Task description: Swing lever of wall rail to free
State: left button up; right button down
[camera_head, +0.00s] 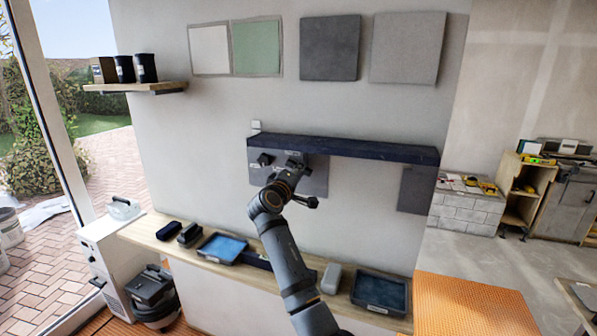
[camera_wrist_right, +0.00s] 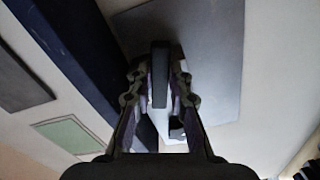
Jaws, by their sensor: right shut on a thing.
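The wall rail (camera_head: 360,148) is a long dark blue bar across the wall in the head view. It also shows as a dark band at upper left in the wrist view (camera_wrist_right: 62,50). My right gripper (camera_head: 293,160) is at the wall just below the rail's left part. In the wrist view my right gripper (camera_wrist_right: 160,88) is shut on a dark upright bar, seemingly the lever (camera_wrist_right: 160,62). A grey panel (camera_wrist_right: 205,45) lies behind it, below the rail. The lever is hidden by my gripper in the head view. My left gripper is not in view.
A small dark fitting (camera_head: 264,159) sits left of my gripper, under the rail. Another grey panel (camera_head: 416,190) hangs at the rail's right end. Below stands a wooden counter (camera_head: 150,229) with blue trays (camera_head: 222,248) and small tools. Wall right of my arm is clear.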

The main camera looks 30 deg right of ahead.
jog(key=shift+d+r+n, duration=0.1)
jog(key=shift+n, duration=0.3)
jog(key=c, duration=1.5)
grip_release()
jog(key=shift+o, duration=1.4)
jog(key=shift+d, duration=0.15)
jog(key=v, duration=0.7)
jog(key=shift+s+a, duration=0.2)
jog(key=shift+d, duration=0.1)
